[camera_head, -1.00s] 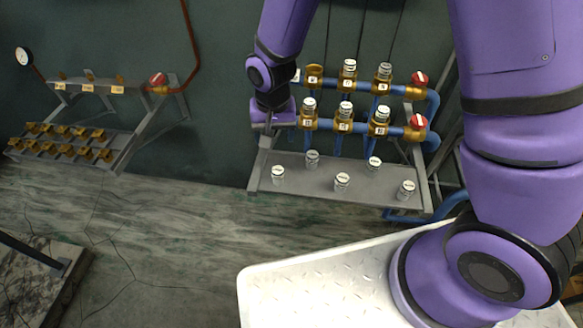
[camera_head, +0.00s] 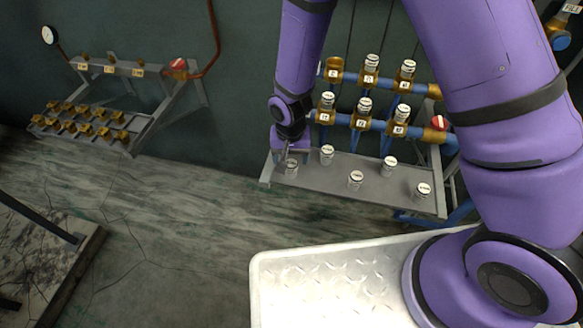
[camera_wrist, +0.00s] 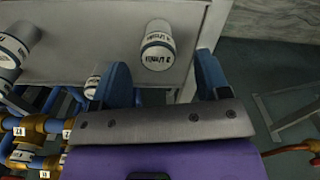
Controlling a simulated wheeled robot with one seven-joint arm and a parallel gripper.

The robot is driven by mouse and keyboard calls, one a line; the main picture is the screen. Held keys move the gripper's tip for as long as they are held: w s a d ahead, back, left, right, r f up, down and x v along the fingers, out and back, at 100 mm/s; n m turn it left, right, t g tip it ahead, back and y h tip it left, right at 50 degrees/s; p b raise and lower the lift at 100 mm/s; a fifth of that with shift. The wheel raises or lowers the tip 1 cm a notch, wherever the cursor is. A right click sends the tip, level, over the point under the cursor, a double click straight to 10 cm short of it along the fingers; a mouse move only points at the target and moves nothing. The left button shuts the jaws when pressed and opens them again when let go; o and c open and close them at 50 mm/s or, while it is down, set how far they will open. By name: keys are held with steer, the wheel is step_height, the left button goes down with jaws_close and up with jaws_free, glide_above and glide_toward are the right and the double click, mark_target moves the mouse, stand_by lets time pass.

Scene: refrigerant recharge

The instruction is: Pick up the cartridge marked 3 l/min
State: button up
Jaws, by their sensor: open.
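The cartridge marked 3 l/min (camera_wrist: 158,50) is a white cylinder with a dark printed label. In the wrist view it lies between the two blue fingers of my open gripper (camera_wrist: 163,62), with a gap visible to each side. In the head view my gripper (camera_head: 286,153) is at the left end of a grey shelf (camera_head: 327,184), right by the leftmost cartridge (camera_head: 291,169), partly covering it. I cannot tell whether the fingers touch it. Its label is too small to read in the head view.
Other white cartridges stand on the shelf, such as one behind (camera_head: 327,154) and one to the right (camera_head: 355,180). Behind it run blue pipes with brass fittings (camera_head: 400,130) and a red valve (camera_head: 439,123). A rack with brass fittings (camera_head: 90,115) stands at the left.

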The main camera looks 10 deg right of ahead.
mark_target(291, 163)
steer(key=shift+d+f, duration=0.1)
steer(key=shift+f, duration=1.95)
steer(key=c, duration=1.1)
steer(key=shift+o, duration=0.2)
steer(key=shift+r, duration=0.15)
